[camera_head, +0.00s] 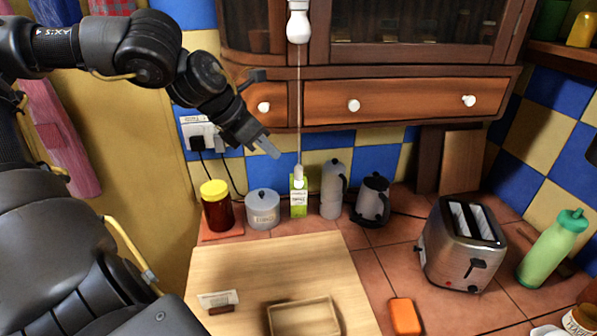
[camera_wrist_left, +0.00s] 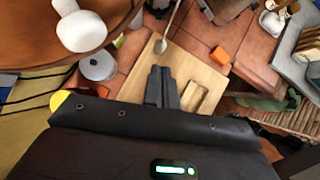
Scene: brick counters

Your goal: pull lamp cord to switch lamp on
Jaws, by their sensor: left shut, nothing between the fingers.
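A white lamp fitting (camera_head: 298,22) hangs at the top of the head view. A thin pale lamp cord (camera_head: 298,105) runs straight down from it to a white pull (camera_head: 299,173) at its lower end. In the left wrist view the pull (camera_wrist_left: 160,46) shows just beyond my fingertips. My left gripper (camera_head: 269,147) is shut and empty, left of the cord and a little above the pull, apart from both. Its closed fingers also show in the left wrist view (camera_wrist_left: 160,72). My right gripper is not in view.
A wooden cabinet with drawers (camera_head: 400,100) is behind the cord; a white drawer knob (camera_wrist_left: 82,32) looms close in the left wrist view.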

